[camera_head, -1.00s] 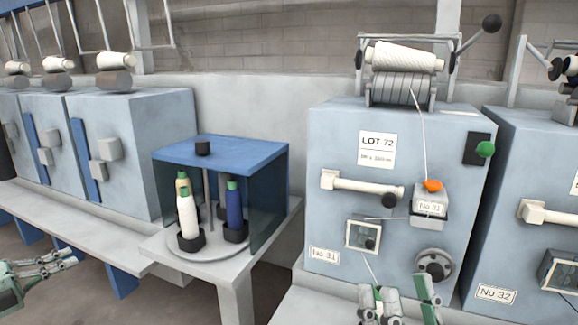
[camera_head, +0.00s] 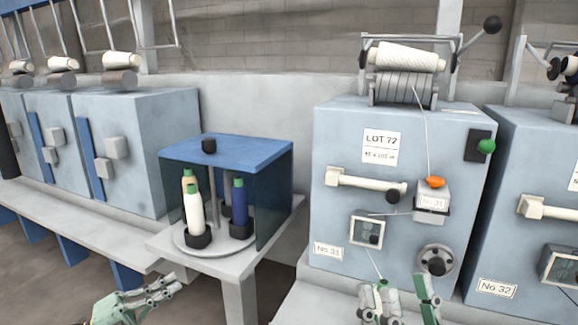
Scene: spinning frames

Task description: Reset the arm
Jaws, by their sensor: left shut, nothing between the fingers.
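My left gripper (camera_head: 166,285) is at the lower left, in front of the low bench and left of the bobbin stand. Its fingers are close together and empty. My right gripper (camera_head: 402,288) is at the bottom edge, in front of machine No. 31 (camera_head: 335,150). Its two green-and-grey fingers stand apart. A thin thread runs from the small framed window (camera_head: 366,232) down towards its left finger; I cannot tell whether they touch.
A blue-topped stand (camera_head: 240,150) with dark see-through sides holds several bobbins, including a white one (camera_head: 195,212) and a blue one (camera_head: 238,205). Its table (camera_head: 215,265) juts forward between my grippers. Machine No. 32 (camera_head: 535,150) stands at the right.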

